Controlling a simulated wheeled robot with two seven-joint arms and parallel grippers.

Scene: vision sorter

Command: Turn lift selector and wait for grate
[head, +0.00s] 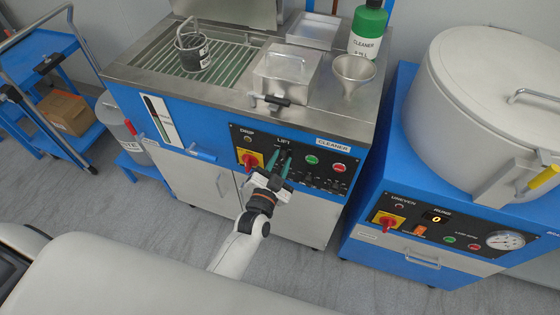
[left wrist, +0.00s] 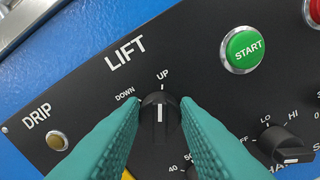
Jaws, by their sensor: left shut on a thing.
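The lift selector (left wrist: 160,112) is a black knob on the dark control panel, under the word LIFT. Its white mark points straight up, toward UP; DOWN is at its upper left. My left gripper (head: 283,164) has teal fingers on both sides of the knob, shut on it. The left wrist view shows the two fingers (left wrist: 160,125) against the knob's sides. The grate (head: 222,62) is a set of green-and-grey slats in the steel basin at the top left of the cleaner. My right gripper is not in view.
The brownish DRIP lamp (left wrist: 57,141) looks unlit. A green START button (left wrist: 244,49) and a red button (head: 339,167) sit right of the selector. A red-and-yellow switch (head: 250,160) is close at left. A steel box (head: 287,68) and funnel (head: 353,72) stand on top.

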